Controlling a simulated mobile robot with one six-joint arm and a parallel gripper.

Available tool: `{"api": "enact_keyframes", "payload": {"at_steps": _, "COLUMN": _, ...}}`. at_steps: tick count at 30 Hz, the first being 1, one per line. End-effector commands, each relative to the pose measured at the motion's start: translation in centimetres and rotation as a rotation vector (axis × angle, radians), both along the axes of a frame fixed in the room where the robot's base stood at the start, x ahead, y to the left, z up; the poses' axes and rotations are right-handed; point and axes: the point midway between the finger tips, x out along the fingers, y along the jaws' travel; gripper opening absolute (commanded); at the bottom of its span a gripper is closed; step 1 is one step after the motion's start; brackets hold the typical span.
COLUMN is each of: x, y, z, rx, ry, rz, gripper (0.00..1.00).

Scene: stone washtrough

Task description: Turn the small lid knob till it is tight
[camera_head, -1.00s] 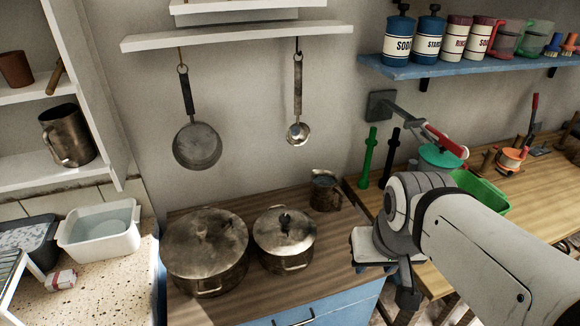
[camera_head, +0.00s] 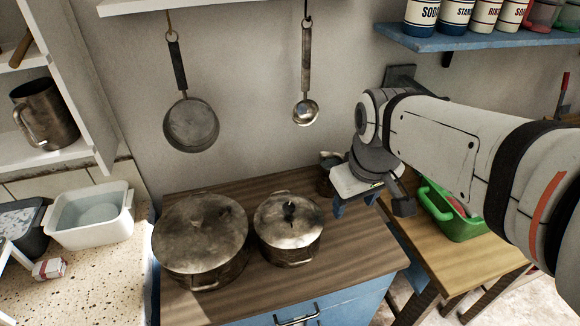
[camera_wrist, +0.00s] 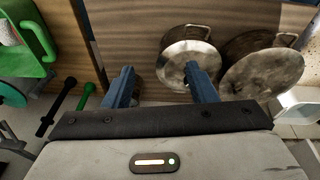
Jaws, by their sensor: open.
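The smaller lidded pot (camera_head: 287,240) stands on the wooden worktop, with a small dark knob (camera_head: 289,209) upright at the middle of its metal lid (camera_head: 275,226). A larger lidded pot (camera_head: 200,255) stands close to its left. My gripper (camera_head: 352,205) is to the right of the smaller pot, above the worktop, apart from the knob. In the wrist view my gripper (camera_wrist: 160,82) has its two blue fingers spread with nothing between them. The smaller pot (camera_wrist: 180,50) shows there behind the right finger, which seems to hide the knob.
A small metal jug (camera_head: 325,180) stands behind my gripper, partly hidden. A frying pan (camera_head: 191,124) and a ladle (camera_head: 306,110) hang on the wall. A green container (camera_head: 455,215) sits on the right-hand table. The worktop (camera_head: 345,250) right of the smaller pot is clear.

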Motion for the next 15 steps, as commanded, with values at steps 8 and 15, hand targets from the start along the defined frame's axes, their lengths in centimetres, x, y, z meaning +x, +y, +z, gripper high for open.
{"api": "enact_keyframes", "payload": {"at_steps": 8, "x": 9.6, "y": 6.8, "z": -5.3, "rx": -0.102, "ry": 0.120, "rz": 0.703, "gripper": 0.52}}
{"api": "enact_keyframes", "payload": {"at_steps": 15, "x": 13.6, "y": 11.1, "z": -7.9, "rx": -0.133, "ry": 0.171, "rz": 1.068, "gripper": 0.52}}
